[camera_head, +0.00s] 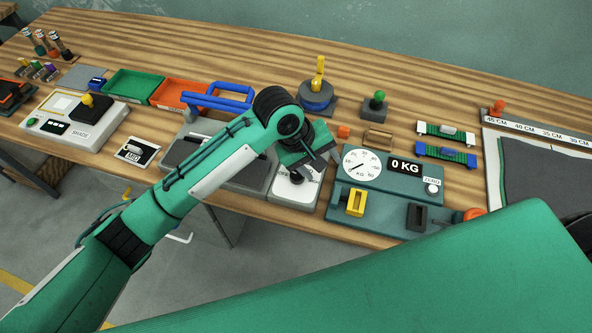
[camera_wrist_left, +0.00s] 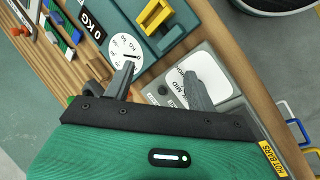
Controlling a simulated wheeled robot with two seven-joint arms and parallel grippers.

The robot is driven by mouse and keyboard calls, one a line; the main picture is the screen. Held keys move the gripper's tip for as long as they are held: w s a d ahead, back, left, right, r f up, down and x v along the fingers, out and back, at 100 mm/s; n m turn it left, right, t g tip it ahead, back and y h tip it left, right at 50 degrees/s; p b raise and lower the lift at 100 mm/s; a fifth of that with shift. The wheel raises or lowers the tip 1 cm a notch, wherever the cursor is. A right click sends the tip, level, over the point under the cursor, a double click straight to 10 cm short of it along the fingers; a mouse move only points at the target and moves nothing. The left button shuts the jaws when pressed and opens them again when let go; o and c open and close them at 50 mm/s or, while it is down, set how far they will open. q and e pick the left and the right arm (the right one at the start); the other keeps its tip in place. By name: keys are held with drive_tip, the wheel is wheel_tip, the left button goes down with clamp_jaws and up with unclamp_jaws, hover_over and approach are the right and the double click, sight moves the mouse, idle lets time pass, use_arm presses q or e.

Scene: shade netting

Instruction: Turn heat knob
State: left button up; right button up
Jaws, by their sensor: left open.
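The heat panel (camera_head: 293,193) is a pale plate at the right end of the grey hot-bar machine, below my left gripper (camera_head: 306,168). In the left wrist view the panel (camera_wrist_left: 208,73) shows a white square and dark labels, one reading MID. My left gripper (camera_wrist_left: 160,86) is open there, its two grey fingers over the panel's edge area. The heat knob itself is mostly hidden by the fingers, and I cannot tell whether they touch it. My right gripper is not in view.
A teal scale (camera_head: 390,184) with a dial and a 0 KG display stands close to the right of the gripper. The blue handle (camera_head: 216,97) of the machine lies to the left. Green (camera_head: 133,86) and orange (camera_head: 180,95) trays sit farther back.

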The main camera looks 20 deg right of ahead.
use_arm(q)
drive_tip(key=w+r+n+y, duration=0.1)
drive_tip(key=y, duration=0.1)
drive_tip(key=n+y, duration=0.3)
drive_tip(key=n, duration=0.1)
approach(297, 174)
drive_tip(key=shift+t, duration=0.4)
drive_tip(key=f+p, duration=0.1)
drive_tip(key=f, duration=0.1)
drive_tip(key=f+p, duration=0.1)
drive_tip(key=f, duration=0.2)
drive_tip(key=f+p, duration=0.1)
drive_tip(key=f, duration=0.2)
drive_tip(key=shift+s+d+f, duration=0.15)
drive_tip(key=shift+s+f, duration=0.1)
drive_tip(key=shift+s, duration=0.15)
drive_tip(key=c, duration=1)
